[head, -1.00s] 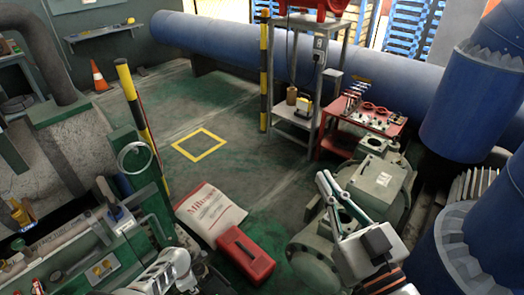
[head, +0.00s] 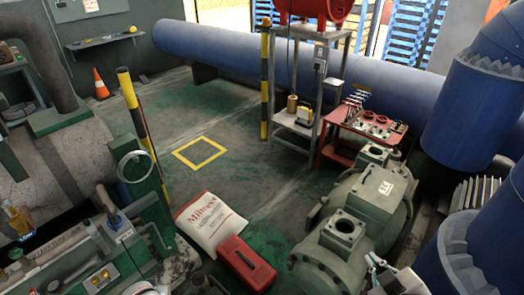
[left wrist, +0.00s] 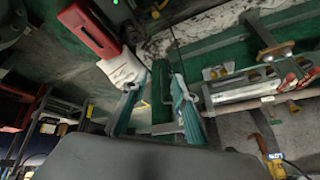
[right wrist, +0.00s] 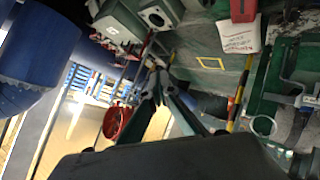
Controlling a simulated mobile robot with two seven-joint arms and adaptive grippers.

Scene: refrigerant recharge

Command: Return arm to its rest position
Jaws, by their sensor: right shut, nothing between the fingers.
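My right gripper (head: 374,262) shows only in part at the bottom right edge of the head view, in front of the grey-green compressor (head: 345,235). In the right wrist view the right gripper (right wrist: 160,76) has its fingertips together with nothing between them. In the left wrist view my left gripper (left wrist: 157,76) has its two fingers apart and nothing held between them. In the head view only a little of my left arm shows at the bottom edge, and its fingers cannot be made out.
A red case (head: 246,264) and a white sack (head: 210,223) lie on the floor between green machinery (head: 140,205) and the compressor. A red cart (head: 365,130) and a metal shelf stand (head: 300,90) stand behind. Large blue pipes (head: 465,115) rise at right. The middle floor is clear.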

